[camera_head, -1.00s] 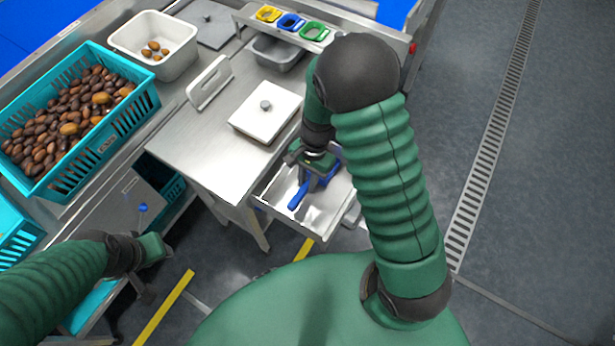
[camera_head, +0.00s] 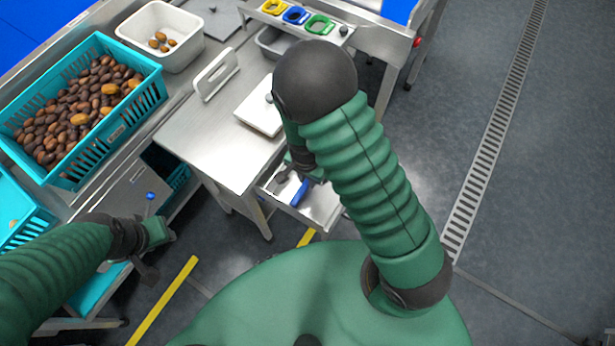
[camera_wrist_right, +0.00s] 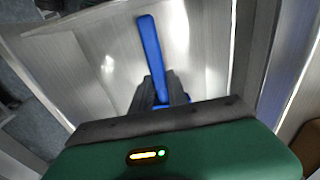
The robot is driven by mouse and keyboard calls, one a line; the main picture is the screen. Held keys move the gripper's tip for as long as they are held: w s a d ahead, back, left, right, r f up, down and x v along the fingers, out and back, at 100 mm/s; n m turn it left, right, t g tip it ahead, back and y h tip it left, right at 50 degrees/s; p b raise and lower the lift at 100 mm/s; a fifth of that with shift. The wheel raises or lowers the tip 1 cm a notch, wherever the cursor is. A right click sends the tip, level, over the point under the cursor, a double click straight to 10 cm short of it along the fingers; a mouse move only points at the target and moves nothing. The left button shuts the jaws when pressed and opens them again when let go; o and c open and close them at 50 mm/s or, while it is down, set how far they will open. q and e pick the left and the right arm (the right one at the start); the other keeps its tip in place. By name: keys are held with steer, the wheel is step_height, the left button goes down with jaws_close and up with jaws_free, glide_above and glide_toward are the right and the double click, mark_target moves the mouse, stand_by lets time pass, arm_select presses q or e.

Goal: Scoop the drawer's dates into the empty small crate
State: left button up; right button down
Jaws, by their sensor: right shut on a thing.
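The open metal drawer (camera_head: 322,207) hangs out below the table's right side; I see no dates in its visible part. My right gripper (camera_head: 303,177) is over it, mostly hidden behind my right arm. It is shut on a tool with a blue handle (camera_head: 299,194); the handle also shows in the right wrist view (camera_wrist_right: 151,45), sticking out from between the dark fingers (camera_wrist_right: 158,92). The tool's other end is hidden. A small teal crate (camera_head: 32,232) is at the left edge, partly cut off. My left gripper (camera_head: 156,233) is low at left; its jaws are unclear.
A large teal crate (camera_head: 118,133) of dates and a white bin (camera_head: 190,50) with several dates stand at left. A white lidded box (camera_head: 258,112) and a white upright handle (camera_head: 216,75) are on the table (camera_head: 215,140). Yellow, blue and green rings sit at back.

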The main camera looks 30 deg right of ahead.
stand_by(0.3)
steer(key=shift+s+a+r+p, duration=0.15)
steer(key=shift+a+p, duration=0.05)
steer(key=shift+p, duration=0.35)
steer(key=shift+s+a+t+h+p, duration=0.1)
steer(key=shift+a+t+h+p, duration=0.05)
steer(key=shift+t+h+p, duration=0.2)
steer(key=shift+t+h, duration=0.25)
steer(key=shift+h, duration=0.2)
steer(key=shift+d+p+v, duration=0.1)
steer(key=shift+p+v, duration=1.3)
steer(key=shift+p, duration=0.4)
steer(key=shift+d+p+v, duration=0.15)
steer(key=shift+p+v, duration=1.25)
steer(key=shift+p, duration=0.35)
